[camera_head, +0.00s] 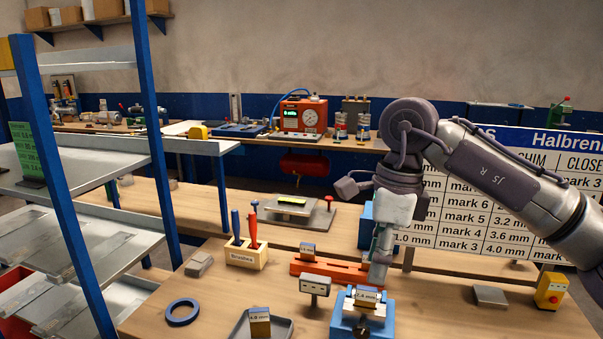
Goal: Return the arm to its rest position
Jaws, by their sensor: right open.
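My right arm (490,170) comes in from the right and bends down at the elbow over the workbench. My right gripper (378,274) points down, open, just behind and above a blue fixture (345,325) that bears a small labelled block (367,297). From this view I cannot tell whether its fingertips touch the fixture or the orange-red rail (325,268) beside it. I see nothing held in it. My left gripper is not in view.
A printed board (500,220) stands behind the arm. A blue-post rack (165,190) stands left.

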